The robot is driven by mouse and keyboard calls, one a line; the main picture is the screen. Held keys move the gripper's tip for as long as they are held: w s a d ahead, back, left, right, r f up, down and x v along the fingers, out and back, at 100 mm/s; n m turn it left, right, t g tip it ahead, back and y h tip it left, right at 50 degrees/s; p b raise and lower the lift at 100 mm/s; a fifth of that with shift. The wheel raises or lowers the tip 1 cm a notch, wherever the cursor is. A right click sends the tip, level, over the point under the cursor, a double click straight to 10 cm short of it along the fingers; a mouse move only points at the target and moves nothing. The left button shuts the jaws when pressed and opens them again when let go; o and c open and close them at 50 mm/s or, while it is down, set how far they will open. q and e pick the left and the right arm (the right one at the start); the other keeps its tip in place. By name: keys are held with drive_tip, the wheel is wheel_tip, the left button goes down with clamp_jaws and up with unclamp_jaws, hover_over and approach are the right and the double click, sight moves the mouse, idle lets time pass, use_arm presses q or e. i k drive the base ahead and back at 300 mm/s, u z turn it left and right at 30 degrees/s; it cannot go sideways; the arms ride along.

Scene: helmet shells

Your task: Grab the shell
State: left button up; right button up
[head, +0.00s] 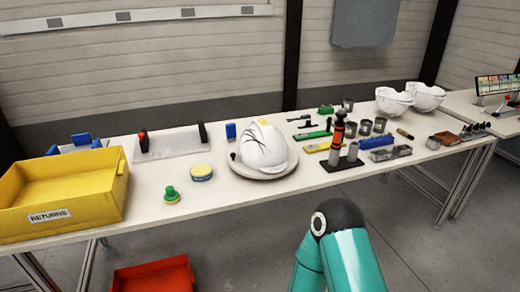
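A white helmet shell (263,146) with dark crack-like marks and a small yellow patch on top sits on a round pale plate (251,172) at the middle of the table. Two more white shells, one (394,102) left of the other (427,97), rest open side up at the table's right back; they stand close together. Part of a teal arm of mine shows at the bottom right, away from the table. Neither gripper is in the frame.
A yellow RETURNS bin (62,199) fills the table's left end. A red bin (153,275) stands on the floor. A black and orange tool (338,135) stands upright right of the middle shell, among several small parts. The table's front edge before the plate is clear.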

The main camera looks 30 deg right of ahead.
sight(262, 147)
drive_tip(key=z, duration=0.3)
drive_tip(key=i, duration=0.2)
drive_tip(key=u, duration=2.85)
drive_tip(key=k, duration=2.15)
drive_tip(key=u, duration=2.1)
drive_tip(key=i, duration=0.1)
drive_tip(key=z, duration=3.9)
drive_tip(key=i, duration=0.55)
drive_tip(key=z, duration=0.05)
